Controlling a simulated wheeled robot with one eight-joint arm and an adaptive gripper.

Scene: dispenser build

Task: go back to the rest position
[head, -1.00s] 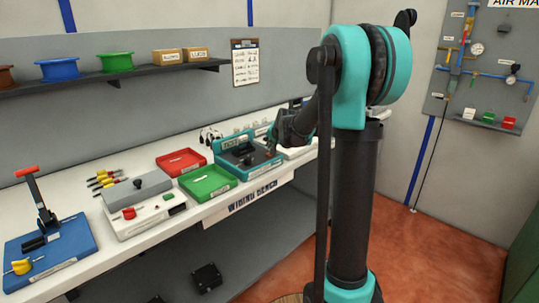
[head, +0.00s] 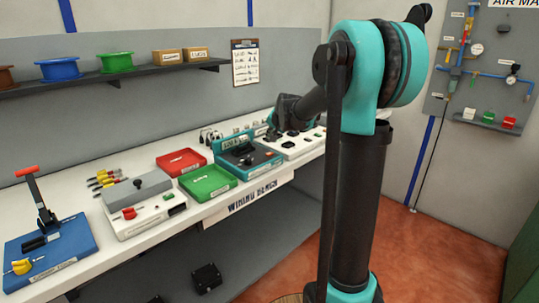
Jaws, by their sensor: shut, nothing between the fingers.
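My gripper (head: 271,133) is small and dark in the head view, at the far end of my arm, over the back of the wiring bench (head: 150,221). It is shut and holds nothing that I can see. It is above and behind the gap between the teal tester box (head: 264,165) and the white panel with black knobs (head: 303,147). I cannot tell how high it is above the bench top. My upper arm and column hide the right end of the bench.
Left of the tester lie a green tray (head: 208,183), a red tray (head: 181,162), a white unit with a grey block (head: 150,216), screwdrivers (head: 104,181) and a blue-based press (head: 70,245). A shelf (head: 150,70) with spools runs above. Open floor (head: 430,250) is at right.

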